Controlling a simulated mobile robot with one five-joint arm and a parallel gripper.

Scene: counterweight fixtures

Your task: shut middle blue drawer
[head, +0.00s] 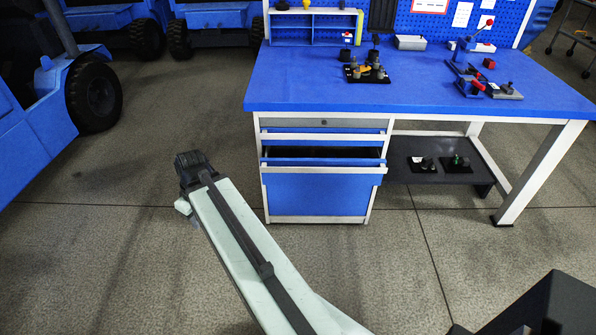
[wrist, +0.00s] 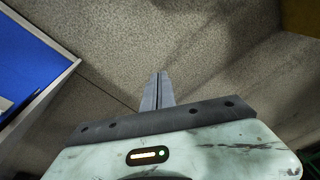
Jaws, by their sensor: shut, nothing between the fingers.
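The middle blue drawer (head: 322,170) is in the bench's cabinet in the head view. It is pulled out, with its pale handle strip standing forward and a dark open interior behind it. My gripper (wrist: 158,77) is shut and empty over bare floor in the wrist view. In the head view my arm's dark end (head: 190,168) is left of the cabinet, apart from the drawer; the fingertips are not clear there. A blue panel with a pale edge (wrist: 35,65) shows at the left of the wrist view; I cannot tell which part it is.
The blue workbench top (head: 430,92) overhangs the cabinet and carries several fixtures and small parts. A top drawer (head: 322,123) appears closed. A dark lower shelf (head: 455,176) is to the right. Blue vehicles (head: 35,95) stand at the left. The floor around my arm's end is clear.

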